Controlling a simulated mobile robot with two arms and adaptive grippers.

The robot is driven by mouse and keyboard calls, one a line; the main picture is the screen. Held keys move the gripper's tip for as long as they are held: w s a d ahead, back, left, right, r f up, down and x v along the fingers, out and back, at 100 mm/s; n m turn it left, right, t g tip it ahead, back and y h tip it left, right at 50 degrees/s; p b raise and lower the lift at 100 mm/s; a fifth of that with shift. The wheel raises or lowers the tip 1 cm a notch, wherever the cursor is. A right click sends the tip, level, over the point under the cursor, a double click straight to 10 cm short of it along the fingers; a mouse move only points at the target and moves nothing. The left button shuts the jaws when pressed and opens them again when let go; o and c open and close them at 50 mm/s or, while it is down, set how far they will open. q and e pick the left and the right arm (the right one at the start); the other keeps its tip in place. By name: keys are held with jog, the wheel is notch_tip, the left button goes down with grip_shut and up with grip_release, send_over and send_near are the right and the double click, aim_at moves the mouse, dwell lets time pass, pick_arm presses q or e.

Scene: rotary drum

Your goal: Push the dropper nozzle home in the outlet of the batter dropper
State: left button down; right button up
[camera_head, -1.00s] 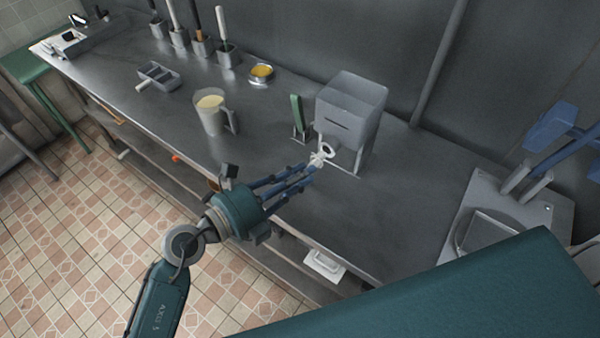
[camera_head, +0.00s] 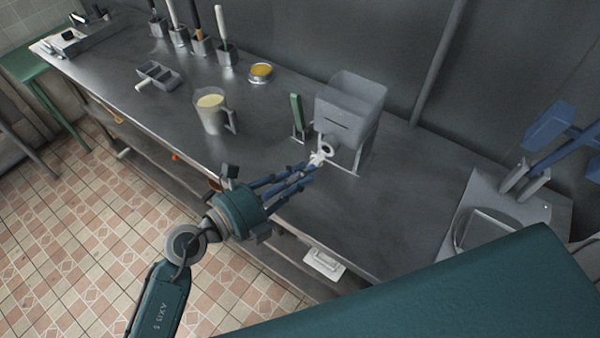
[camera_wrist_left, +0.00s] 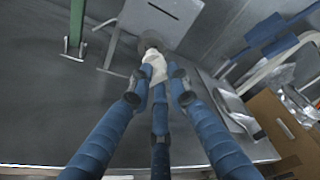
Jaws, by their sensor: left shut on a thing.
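The batter dropper (camera_head: 349,108) is a grey open-topped hopper on legs near the back of the steel counter. It also shows at the top of the left wrist view (camera_wrist_left: 160,22). The dropper nozzle (camera_head: 323,155) is a small white piece with a ring, just in front of the hopper's lower side. My left gripper (camera_head: 310,168) has its blue fingers shut on the nozzle. In the left wrist view the white nozzle (camera_wrist_left: 154,66) points at a round grey part under the hopper. Whether it sits in the outlet is hard to tell. My right gripper is not clearly in view.
A green upright handle (camera_head: 297,115) stands left of the hopper. A measuring jug (camera_head: 212,112) of pale batter, a small tin (camera_head: 261,73) with yellow contents and a grey divided tray (camera_head: 159,75) stand further left. A machine (camera_head: 505,215) stands at the right.

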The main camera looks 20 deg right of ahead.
aim_at(309, 164)
pick_arm(q)
jog(key=shift+w+d+r+p, duration=0.1)
jog(key=shift+w+d+p, duration=0.15)
jog(key=shift+w+d, duration=0.4)
jog(key=shift+w+d+p, duration=0.2)
jog(key=shift+w+d, duration=0.2)
jog(key=shift+d, duration=0.3)
jog(key=c, duration=1.6)
grip_release()
jog(key=shift+o, duration=0.2)
jog(key=shift+s+a, duration=0.1)
jog(key=s+a, duration=0.1)
jog(key=a, duration=0.1)
jog(key=s+a+p, duration=0.1)
jog(key=s+a, duration=0.1)
jog(key=shift+s+a, duration=0.25)
jog(key=shift+a, duration=0.05)
